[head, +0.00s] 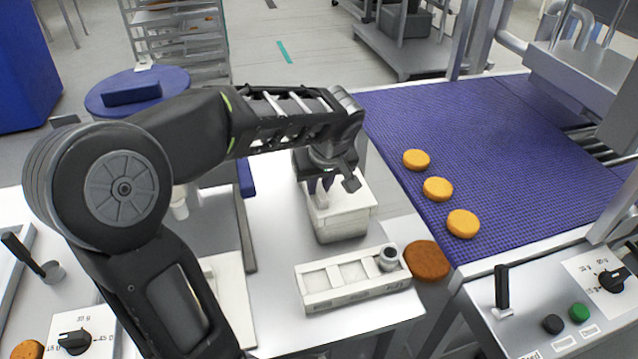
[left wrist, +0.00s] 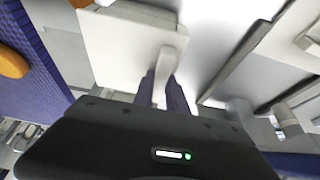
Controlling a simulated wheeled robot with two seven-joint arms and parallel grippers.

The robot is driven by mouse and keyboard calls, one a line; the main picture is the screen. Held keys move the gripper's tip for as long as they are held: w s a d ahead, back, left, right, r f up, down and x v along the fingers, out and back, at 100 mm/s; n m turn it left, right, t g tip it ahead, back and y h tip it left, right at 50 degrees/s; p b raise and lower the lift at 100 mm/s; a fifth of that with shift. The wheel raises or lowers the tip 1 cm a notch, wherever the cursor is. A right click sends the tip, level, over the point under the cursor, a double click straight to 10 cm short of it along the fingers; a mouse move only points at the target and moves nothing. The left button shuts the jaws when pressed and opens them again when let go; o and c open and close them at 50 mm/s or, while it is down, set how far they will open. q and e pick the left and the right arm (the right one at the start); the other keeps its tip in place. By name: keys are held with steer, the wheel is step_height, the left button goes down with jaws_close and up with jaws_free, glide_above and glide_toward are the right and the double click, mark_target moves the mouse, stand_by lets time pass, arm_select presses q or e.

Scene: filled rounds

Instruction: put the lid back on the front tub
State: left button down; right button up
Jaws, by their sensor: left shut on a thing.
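A white tub (head: 342,228) with sloping sides stands on the white table in the head view. A pale lid with an upright handle is at its top; the lid (left wrist: 115,45) shows as a flat white plate in the left wrist view. My left gripper (head: 321,188) points down over the tub, shut on the lid's handle (left wrist: 170,62), with its dark purple fingers on either side of it. I cannot tell whether the lid touches the tub's rim all round. My arm hides part of the area behind. My right gripper is not in view.
A white compartment tray (head: 318,297) with a small grey cup (head: 388,258) stands in front of the tub. A brown round (head: 427,261) lies beside it. Several orange rounds lie about, some on the purple conveyor (head: 520,150) at right. A dark bar (head: 246,235) is left of the tub.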

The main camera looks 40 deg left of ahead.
arm_select(q)
steer(key=shift+f, duration=0.1)
steer(key=c, duration=0.8)
jaws_free()
steer(key=shift+o, duration=0.2)
steer(key=shift+r+p, duration=1.95)
steer(key=shift+r, duration=1.6)
